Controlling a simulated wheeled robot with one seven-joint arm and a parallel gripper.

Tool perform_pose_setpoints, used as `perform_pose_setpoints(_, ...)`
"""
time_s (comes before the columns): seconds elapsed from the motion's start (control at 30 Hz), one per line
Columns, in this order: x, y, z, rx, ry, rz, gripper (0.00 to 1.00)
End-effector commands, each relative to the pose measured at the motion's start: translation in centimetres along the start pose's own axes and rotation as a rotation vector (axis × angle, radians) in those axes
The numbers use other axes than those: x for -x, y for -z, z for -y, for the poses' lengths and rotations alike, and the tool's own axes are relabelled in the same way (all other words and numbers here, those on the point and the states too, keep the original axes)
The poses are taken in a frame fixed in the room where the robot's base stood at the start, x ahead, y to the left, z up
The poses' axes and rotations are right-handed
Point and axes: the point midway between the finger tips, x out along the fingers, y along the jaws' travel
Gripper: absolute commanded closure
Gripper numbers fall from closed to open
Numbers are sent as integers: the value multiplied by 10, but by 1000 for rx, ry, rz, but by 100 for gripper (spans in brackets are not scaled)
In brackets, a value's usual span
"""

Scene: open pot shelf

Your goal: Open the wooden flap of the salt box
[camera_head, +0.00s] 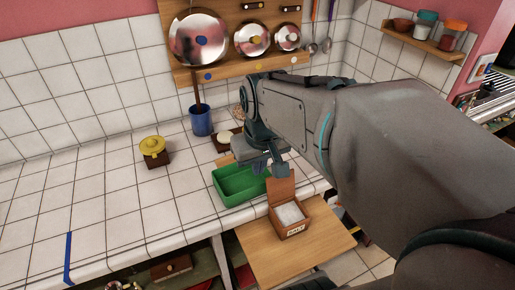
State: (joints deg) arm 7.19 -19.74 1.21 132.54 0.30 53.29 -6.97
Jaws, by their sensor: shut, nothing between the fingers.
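The salt box (291,230) is a small wooden box with a "SALT" label on its front. It sits on a light wooden board at the counter's front edge. Its wooden flap (281,189) stands raised, roughly upright, at the back of the box, and white salt (290,213) shows inside. My gripper (279,171) is shut and empty. It is just above and behind the top of the flap in this view; whether it touches the flap I cannot tell. My arm comes in from the right.
A green tray (228,198) stands left of the salt box, close to my gripper. A wooden box with a yellow lid (153,150) and a blue cup (201,121) stand farther back. Pan lids hang on a wooden rack (222,72). The tiled counter at left (90,205) is mostly clear.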

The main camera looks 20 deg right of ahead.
Motion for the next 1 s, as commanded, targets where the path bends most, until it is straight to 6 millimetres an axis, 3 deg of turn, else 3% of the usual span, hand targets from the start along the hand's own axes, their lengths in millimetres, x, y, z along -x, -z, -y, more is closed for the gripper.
perform_pose_setpoints(0.2, -38, 46, -37, 3, 2, 78, 100)
perform_pose_setpoints(0.5, -85, 85, -86, 11, 25, 149, 100)
perform_pose_setpoints(0.83, -108, 93, -102, 15, 36, 169, 100)
perform_pose_setpoints(1.0, -135, 88, -101, 15, 37, 172, 100)
